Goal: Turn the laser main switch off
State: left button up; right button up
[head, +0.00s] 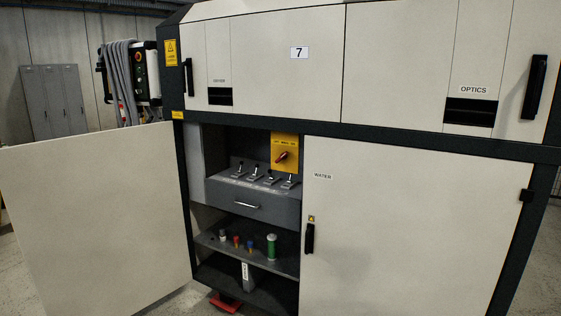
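The laser main switch appears to be the red rotary handle (283,158) on a yellow panel (285,144) inside the open lower compartment of the machine. The handle sits tilted, not plainly upright or level; the panel's lettering is too small to read for certain. Neither of my grippers shows in the head view.
The left cabinet door (95,220) stands swung open to the left. The door marked WATER (410,225) is closed at right. Below the switch are several small levers (270,178), a grey drawer (246,204) and a shelf (262,257) with small coloured items.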

aim_at(283, 155)
jog(key=i+j+z, duration=0.15)
jog(key=i+j, duration=0.3)
jog(key=i+j+z, duration=0.2)
jog(key=i+j, duration=0.2)
jog(key=j, duration=0.2)
